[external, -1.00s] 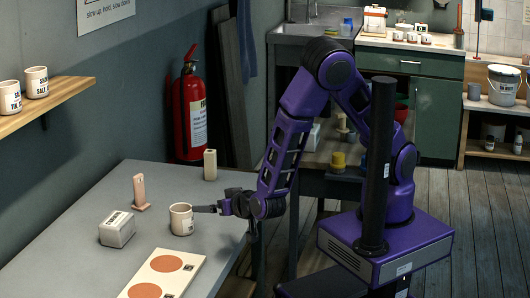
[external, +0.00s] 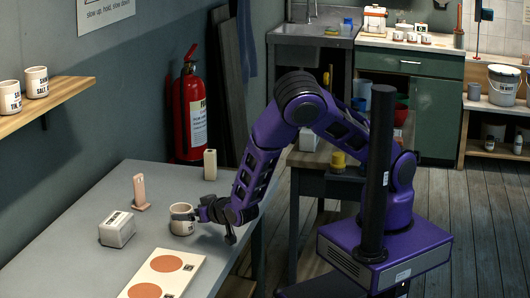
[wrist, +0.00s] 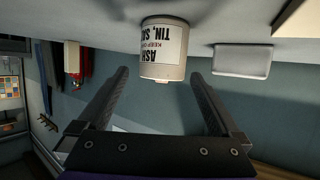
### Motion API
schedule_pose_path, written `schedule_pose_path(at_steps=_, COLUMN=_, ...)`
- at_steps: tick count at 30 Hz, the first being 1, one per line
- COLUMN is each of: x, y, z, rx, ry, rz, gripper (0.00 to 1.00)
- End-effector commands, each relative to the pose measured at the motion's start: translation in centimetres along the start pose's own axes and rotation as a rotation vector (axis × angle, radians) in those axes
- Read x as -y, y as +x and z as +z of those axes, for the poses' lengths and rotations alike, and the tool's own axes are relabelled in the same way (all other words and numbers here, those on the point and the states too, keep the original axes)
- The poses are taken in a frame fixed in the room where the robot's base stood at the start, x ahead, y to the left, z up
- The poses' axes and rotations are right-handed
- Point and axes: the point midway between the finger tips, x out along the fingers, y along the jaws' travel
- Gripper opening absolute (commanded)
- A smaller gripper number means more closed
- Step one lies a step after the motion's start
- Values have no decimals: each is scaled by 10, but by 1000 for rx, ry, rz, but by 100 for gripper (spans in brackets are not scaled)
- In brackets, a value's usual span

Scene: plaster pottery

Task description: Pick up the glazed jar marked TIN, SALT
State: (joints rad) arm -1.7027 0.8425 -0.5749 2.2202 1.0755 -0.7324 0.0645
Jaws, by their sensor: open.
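The glazed jar (external: 181,219) is a small cream cup-shaped pot standing upright on the grey table. In the wrist view, which is upside down, the jar (wrist: 163,52) shows lettering that reads "TIN, SA", partly cut off, with "ASH" on another line. My gripper (external: 197,214) is at the jar's right side, low over the table. In the wrist view my gripper (wrist: 160,79) is open, its two fingers apart with the jar centred at the gap between their tips. I cannot tell whether either finger touches it.
A whitish block (external: 117,229) stands left of the jar. A board with reddish discs (external: 190,264) lies in front. A pink upright piece (external: 139,191) and a cream post (external: 210,165) stand behind. Two similar jars (external: 37,81) sit on the wall shelf (external: 60,104).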

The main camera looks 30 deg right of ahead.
Motion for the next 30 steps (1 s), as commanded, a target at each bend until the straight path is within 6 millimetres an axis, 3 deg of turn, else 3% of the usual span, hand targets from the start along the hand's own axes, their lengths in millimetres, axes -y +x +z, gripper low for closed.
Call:
schedule_pose_path(at_steps=9, x=4, y=44, z=2, rx=-1, ry=2, rz=1, gripper=100)
schedule_pose_path(at_steps=19, x=3, y=48, z=-1, rx=-1, ry=0, rz=1, gripper=98)
schedule_pose_path(at_steps=30, x=3, y=48, z=-1, rx=0, ry=0, rz=1, gripper=32)
